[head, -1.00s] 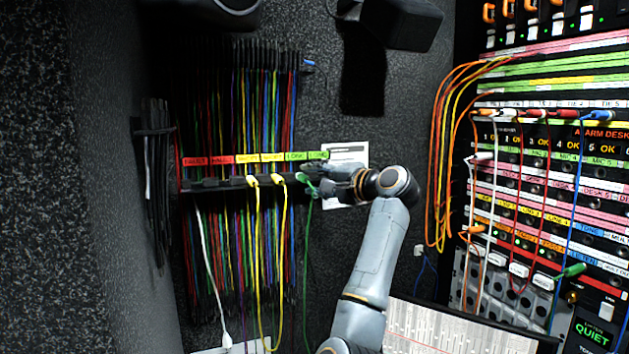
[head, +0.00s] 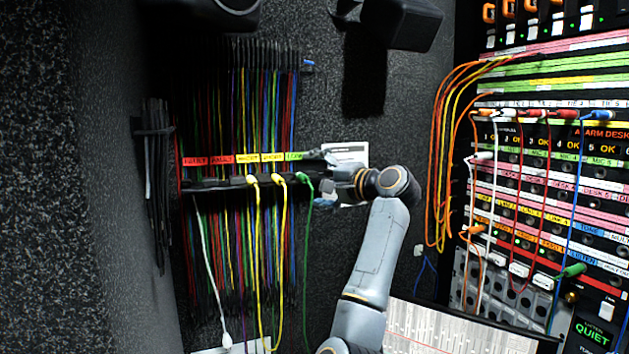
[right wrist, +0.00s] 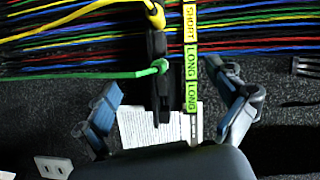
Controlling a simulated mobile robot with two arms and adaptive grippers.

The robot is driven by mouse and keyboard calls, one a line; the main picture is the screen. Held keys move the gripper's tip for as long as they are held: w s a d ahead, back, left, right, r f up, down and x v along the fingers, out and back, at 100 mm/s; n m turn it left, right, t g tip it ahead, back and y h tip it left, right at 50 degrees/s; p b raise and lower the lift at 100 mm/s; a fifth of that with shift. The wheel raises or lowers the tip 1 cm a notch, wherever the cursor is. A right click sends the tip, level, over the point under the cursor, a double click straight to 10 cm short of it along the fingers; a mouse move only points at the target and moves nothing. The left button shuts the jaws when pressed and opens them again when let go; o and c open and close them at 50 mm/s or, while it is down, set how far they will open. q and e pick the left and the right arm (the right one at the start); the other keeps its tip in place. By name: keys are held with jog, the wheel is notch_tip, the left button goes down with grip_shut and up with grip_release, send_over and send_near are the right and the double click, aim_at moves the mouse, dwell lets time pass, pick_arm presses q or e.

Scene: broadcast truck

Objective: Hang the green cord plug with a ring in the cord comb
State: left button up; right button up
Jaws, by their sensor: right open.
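The green cord plug (head: 304,177) sits at the right end of the black cord comb (head: 215,183), and its green cord hangs straight down. In the right wrist view, the green plug (right wrist: 160,67) is at the comb's dark bar (right wrist: 157,85), next to the LONG labels. I cannot make out a ring on it. My right gripper (head: 323,177) is open just right of the plug. In the right wrist view, the spread fingers of the gripper (right wrist: 165,82) stand on both sides of the comb end, apart from the plug. My left gripper is not in view.
Two yellow plugs (head: 265,179) hang in the comb left of the green one. A coloured label strip (head: 235,159) runs above it. Many cords hang behind. A patch bay (head: 540,190) with plugged cords stands at the right, and a fader desk (head: 440,330) below.

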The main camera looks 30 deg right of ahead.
jog(key=shift+s, duration=0.2)
jog(key=shift+s+a+b, duration=0.2)
jog(key=shift+s+b, duration=0.1)
jog(key=shift+s, duration=0.3)
jog(key=shift+s+a+b, duration=0.15)
jog(key=shift+s+b, duration=0.15)
jog(key=shift+s, duration=0.3)
jog(key=shift+s, duration=0.15)
jog(key=shift+s+f, duration=0.1)
jog(key=shift+s, duration=0.2)
jog(key=s+b, duration=0.1)
jog(key=s, duration=0.1)
jog(key=s+a, duration=0.1)
jog(key=s, duration=0.1)
jog(key=shift+b, duration=0.35)
